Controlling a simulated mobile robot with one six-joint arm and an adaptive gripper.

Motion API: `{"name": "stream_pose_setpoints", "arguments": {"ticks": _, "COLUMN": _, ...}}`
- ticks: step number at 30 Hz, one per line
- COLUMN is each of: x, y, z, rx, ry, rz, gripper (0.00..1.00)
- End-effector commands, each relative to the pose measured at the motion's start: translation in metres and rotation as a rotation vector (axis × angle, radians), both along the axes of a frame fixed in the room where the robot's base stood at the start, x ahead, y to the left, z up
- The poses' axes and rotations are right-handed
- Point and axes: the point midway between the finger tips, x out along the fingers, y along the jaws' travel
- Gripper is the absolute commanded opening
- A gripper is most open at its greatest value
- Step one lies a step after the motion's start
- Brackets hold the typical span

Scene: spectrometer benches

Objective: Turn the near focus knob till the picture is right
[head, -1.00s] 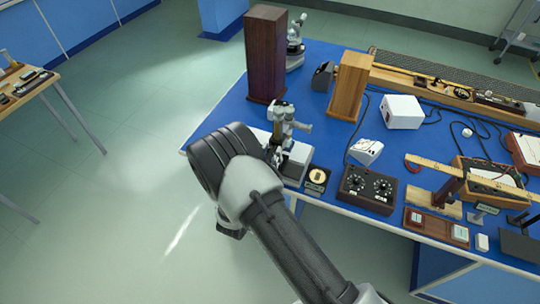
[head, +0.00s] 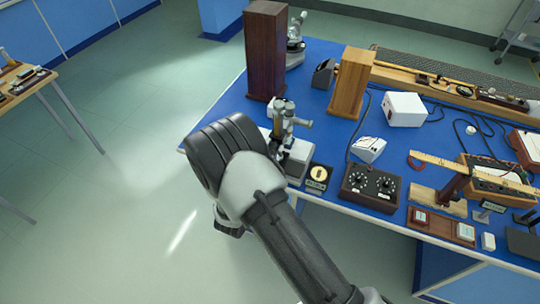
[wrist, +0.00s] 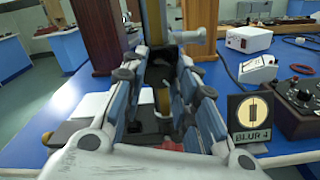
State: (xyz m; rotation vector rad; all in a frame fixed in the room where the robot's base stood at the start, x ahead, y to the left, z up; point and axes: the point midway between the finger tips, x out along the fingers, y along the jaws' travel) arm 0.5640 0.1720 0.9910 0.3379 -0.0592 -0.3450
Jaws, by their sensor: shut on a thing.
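The microscope (head: 284,122) stands on the blue bench near its left corner, partly hidden by my arm in the head view. My gripper (wrist: 164,72) is shut on the near focus knob at the microscope's near side; the fingers hide most of the knob. In the head view my wrist covers the fingertips. A small dark display (wrist: 252,118) to the right shows a round picture with a dark upright mark and reads "BLUR 4". It also shows in the head view (head: 318,175), too small to read.
A black dial box (head: 370,187) stands right of the display, with a white device (head: 368,149) behind it. A tall dark wooden box (head: 266,52) stands behind the microscope. The floor left of the bench is clear.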

Motion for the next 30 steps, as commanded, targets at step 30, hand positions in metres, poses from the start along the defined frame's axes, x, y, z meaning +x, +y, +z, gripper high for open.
{"name": "stream_pose_setpoints", "arguments": {"ticks": 30, "x": -0.0005, "y": -0.001, "z": -0.0028, "rx": 0.779, "ry": -0.284, "rz": -0.001, "gripper": 0.03}}
